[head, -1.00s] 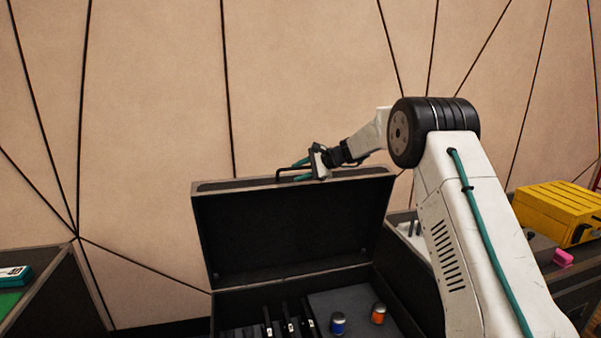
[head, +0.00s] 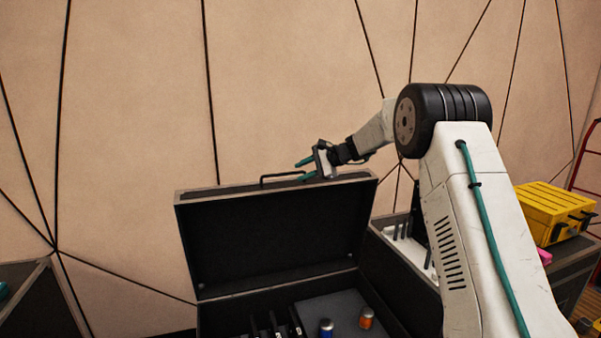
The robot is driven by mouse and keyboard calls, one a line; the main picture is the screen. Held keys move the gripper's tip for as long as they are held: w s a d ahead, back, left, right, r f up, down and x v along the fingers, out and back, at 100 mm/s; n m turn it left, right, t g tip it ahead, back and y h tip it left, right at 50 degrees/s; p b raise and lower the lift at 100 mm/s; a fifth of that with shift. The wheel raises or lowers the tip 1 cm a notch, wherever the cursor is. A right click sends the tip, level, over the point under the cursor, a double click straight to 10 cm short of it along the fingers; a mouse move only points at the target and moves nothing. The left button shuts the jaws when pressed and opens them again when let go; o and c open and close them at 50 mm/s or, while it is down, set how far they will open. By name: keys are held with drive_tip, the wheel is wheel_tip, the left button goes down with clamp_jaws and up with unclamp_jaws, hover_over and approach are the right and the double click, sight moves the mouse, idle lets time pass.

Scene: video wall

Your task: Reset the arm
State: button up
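My gripper (head: 308,168) is at the end of my white arm, at the top edge of the raised case lid, in the head view. Its two teal fingers point left and are spread apart, with nothing seen between them. The black case (head: 190,250) stands open with its lid up. The lid's handle (head: 283,178) is just left of the fingers; the gripper appears clear of it, though whether it touches the lid's edge I cannot tell.
In the case are a blue can (head: 326,329), an orange can (head: 366,318) and several dark slotted items (head: 275,326). A yellow box (head: 553,212) and a pink block (head: 544,256) are at right. Another dark case (head: 28,300) is at left. Free air lies above the lid.

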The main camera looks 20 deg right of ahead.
drive_tip(key=s+f+n+g, duration=0.2)
drive_tip(key=s+f, duration=0.2)
drive_tip(key=f, duration=0.1)
drive_tip(key=s+a+r+n+g+h, duration=0.1)
drive_tip(key=s+r+n+h, duration=0.1)
drive_tip(key=s, duration=1.7)
drive_tip(key=s+a+r+n+g+h, duration=0.1)
drive_tip(key=s+n+h, duration=0.3)
drive_tip(key=s, duration=1.5)
drive_tip(key=s+a+r+n+g+h, duration=0.2)
drive_tip(key=s+n, duration=0.4)
drive_tip(key=s, duration=1.3)
drive_tip(key=shift+r+h, duration=0.9)
drive_tip(key=shift+r, duration=0.05)
drive_tip(key=shift+d, duration=0.1)
